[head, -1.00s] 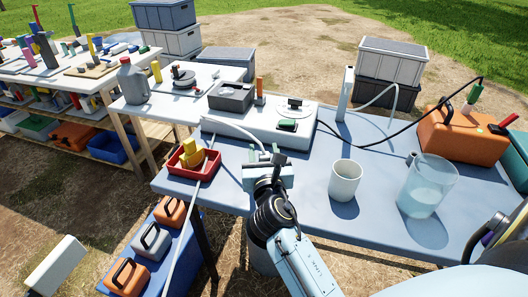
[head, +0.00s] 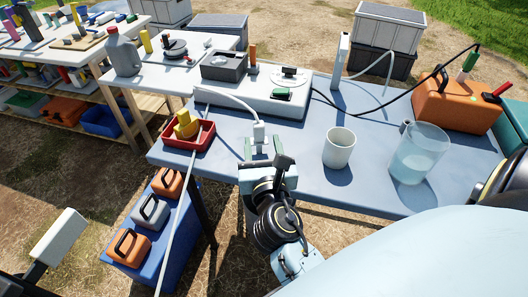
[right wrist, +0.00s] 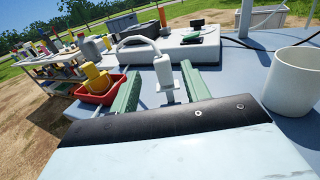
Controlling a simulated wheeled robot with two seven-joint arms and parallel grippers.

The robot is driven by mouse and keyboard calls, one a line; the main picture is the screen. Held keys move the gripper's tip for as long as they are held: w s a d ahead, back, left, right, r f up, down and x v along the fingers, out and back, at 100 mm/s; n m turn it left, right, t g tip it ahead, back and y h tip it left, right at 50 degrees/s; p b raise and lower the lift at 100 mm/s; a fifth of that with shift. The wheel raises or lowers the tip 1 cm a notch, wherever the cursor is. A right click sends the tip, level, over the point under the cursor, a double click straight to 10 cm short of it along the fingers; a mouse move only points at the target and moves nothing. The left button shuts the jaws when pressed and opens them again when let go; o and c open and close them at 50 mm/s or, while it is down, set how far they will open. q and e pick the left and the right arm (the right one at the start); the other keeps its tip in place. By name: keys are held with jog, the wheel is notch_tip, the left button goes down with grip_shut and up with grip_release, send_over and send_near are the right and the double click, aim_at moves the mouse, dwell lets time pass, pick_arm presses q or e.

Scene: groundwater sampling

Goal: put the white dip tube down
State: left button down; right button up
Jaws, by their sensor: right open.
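The white dip tube (head: 259,132) has a pale upright end piece on the blue table, near its front edge. A thin white hose arcs from it to the left. My right gripper (head: 260,148) is at this end piece, its two green fingers open on either side. In the right wrist view the white end piece (right wrist: 163,72) stands upright between the spread fingers (right wrist: 157,90), with gaps beside it. Its foot is partly hidden. A pale block at the lower left of the head view looks like my left gripper (head: 56,237); its fingers cannot be made out.
A red tray (head: 169,143) with yellow pieces is just left. A white cup (head: 339,150) and a clear beaker of water (head: 418,155) stand to the right. A white pump unit (head: 260,102) lies behind.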

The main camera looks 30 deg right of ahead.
pick_arm(q)
jog(key=shift+w+d+r, duration=0.15)
jog(key=shift+w+r, duration=0.1)
jog(key=shift+r, duration=0.1)
pick_arm(e)
jog(key=shift+v, duration=1.1)
pick_arm(q)
jog(key=shift+s, duration=0.1)
